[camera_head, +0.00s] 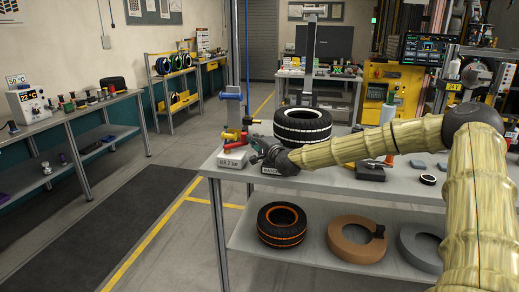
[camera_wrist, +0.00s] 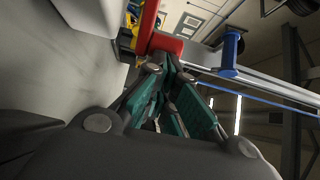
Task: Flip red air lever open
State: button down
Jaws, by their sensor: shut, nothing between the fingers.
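The red air lever (camera_head: 237,142) sits at the left end of the workbench, next to a yellow fitting (camera_head: 229,134) and a blue-topped post. In the wrist view a red bar joined to a red cylinder (camera_wrist: 165,43) lies just beyond my fingertips. My gripper (camera_head: 254,143) is at the lever's right side in the head view. In the wrist view its teal fingers (camera_wrist: 170,62) are together, with nothing between them. The tips look very close to the red part; I cannot tell whether they touch it. My gripper partly hides the fittings behind it.
A grey air-pressure label block (camera_head: 232,160) stands at the bench's front left corner. A blue-topped part (camera_head: 231,94) rises behind the lever. A lower shelf holds an orange-striped tyre (camera_head: 282,224) and rings. The floor left of the bench is clear.

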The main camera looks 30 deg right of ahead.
jog(key=w+b, duration=0.2)
jog(key=w+d+b, duration=0.1)
jog(key=shift+w+f, duration=0.25)
jog(key=w+b, duration=0.2)
jog(key=shift+w+a+r+b, duration=0.1)
jog(key=shift+w+b, duration=0.15)
jog(key=shift+b, duration=0.05)
jog(key=shift+w+a+r+b, duration=0.1)
jog(key=shift+w+a+b, duration=0.05)
jog(key=shift+w+b, duration=0.4)
jog(key=shift+w, duration=0.15)
jog(key=s, duration=1)
jog(key=shift+s, duration=0.3)
jog(key=shift+s+a+r, duration=0.3)
jog(key=shift+s+a, duration=0.4)
jog(key=shift+d+f, duration=0.35)
jog(key=shift+d, duration=0.45)
jog(key=shift+a, duration=0.1)
